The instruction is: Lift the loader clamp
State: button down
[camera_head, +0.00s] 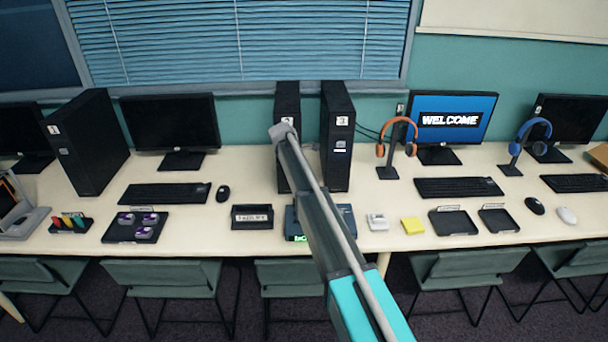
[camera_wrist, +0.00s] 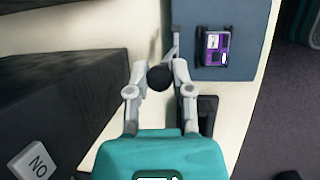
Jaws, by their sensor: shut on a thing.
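The loader is a blue box on the table. It shows in the wrist view (camera_wrist: 240,60) and partly behind my arm in the head view (camera_head: 347,218). A purple cartridge (camera_wrist: 215,42) lies on its top. The clamp shows as a thin grey lever (camera_wrist: 173,48) at the loader's edge, with a round black knob (camera_wrist: 160,78). My gripper (camera_wrist: 160,72) is shut on the knob, one finger on each side. The lever's joint with the loader is hard to make out. In the head view my arm hides the clamp and gripper.
Two black computer towers (camera_head: 337,135) stand close behind the loader. A black labelled tray (camera_head: 252,217) is on its left. A small white device (camera_head: 377,222) and a yellow pad (camera_head: 412,225) are on its right. Chairs (camera_head: 165,275) line the table's front edge.

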jog(key=shift+w+a+f, duration=0.1)
jog(key=shift+w+a, duration=0.05)
jog(key=shift+w, duration=0.35)
jog(key=c, duration=0.8)
grip_release()
